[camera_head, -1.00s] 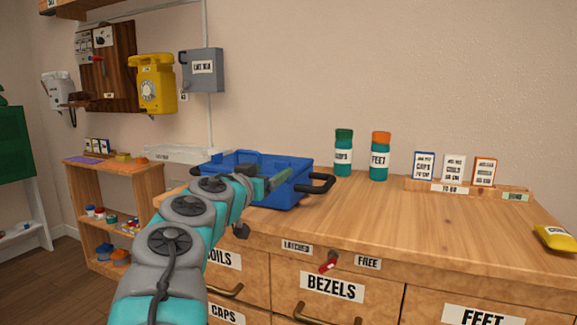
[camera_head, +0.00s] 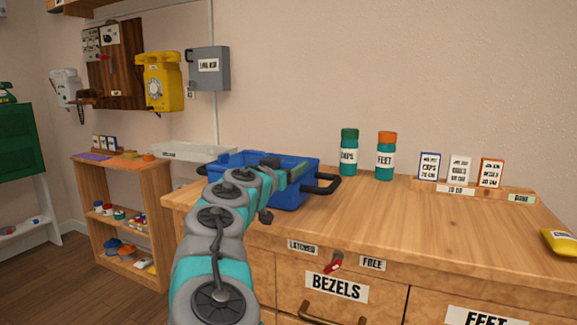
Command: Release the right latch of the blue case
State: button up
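My arm reaches up from below and covers the case's left and front part. My gripper (camera_head: 285,176) is at the case's front upper edge, seen from behind. Its fingers are hidden, so I cannot tell if it touches the case. No latch on the case shows clearly. A red lever (camera_head: 333,263) sits on the counter's front between labels reading "LATCHED" (camera_head: 303,247) and "FREE" (camera_head: 372,263).
Two bottles (camera_head: 349,153) (camera_head: 385,157) stand behind the case to the right. Small cards (camera_head: 460,170) stand on a wooden rack further right. A yellow pouch (camera_head: 560,241) lies at the right edge. The counter's middle right is clear.

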grip_shut()
dwell(0.3)
